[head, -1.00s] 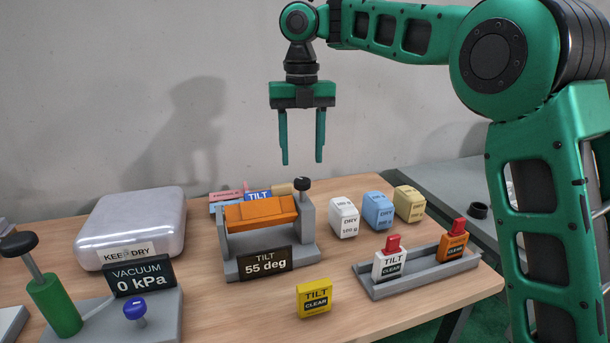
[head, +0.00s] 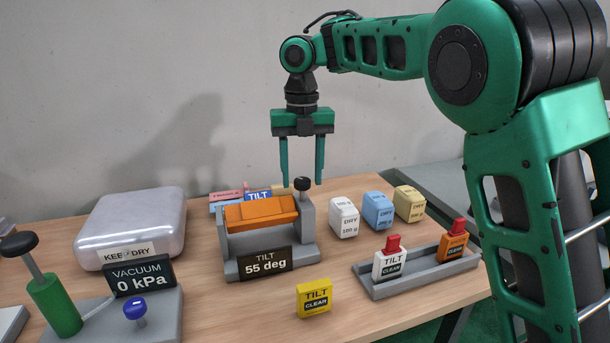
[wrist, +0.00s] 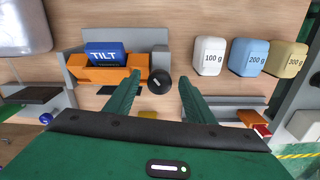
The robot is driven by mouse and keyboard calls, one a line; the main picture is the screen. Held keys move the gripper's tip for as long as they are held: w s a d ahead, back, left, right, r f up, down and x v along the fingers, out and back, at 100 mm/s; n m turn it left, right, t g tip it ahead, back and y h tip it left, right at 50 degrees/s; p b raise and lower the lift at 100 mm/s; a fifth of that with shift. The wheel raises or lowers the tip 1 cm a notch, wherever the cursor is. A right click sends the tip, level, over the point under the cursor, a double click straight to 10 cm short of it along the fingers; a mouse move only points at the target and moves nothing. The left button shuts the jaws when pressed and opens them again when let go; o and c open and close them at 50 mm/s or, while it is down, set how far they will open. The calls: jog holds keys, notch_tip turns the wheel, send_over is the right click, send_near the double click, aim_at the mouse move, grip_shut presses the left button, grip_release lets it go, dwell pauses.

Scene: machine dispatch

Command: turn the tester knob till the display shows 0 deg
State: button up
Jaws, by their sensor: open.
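The tilt tester (head: 229,268) is a grey stand with an orange cradle (head: 262,212). Its display (head: 265,262) reads "TILT 55 deg". The black tester knob (head: 302,184) tops the right post, and it also shows in the wrist view (wrist: 160,81) with a pale mark on top. My gripper (head: 302,184) is open and points down, its fingertips at about the knob's height in the head view.
White, blue and tan weights (head: 377,208) stand right of the tester. A grey tray (head: 430,273) holds two tagged blocks. A yellow TILT block (head: 314,299) sits in front. A vacuum unit (head: 170,316) and silver case (head: 130,222) are left.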

jog(key=c, duration=1.1)
jog(key=shift+o, duration=0.2)
jog(key=shift+d, duration=0.15)
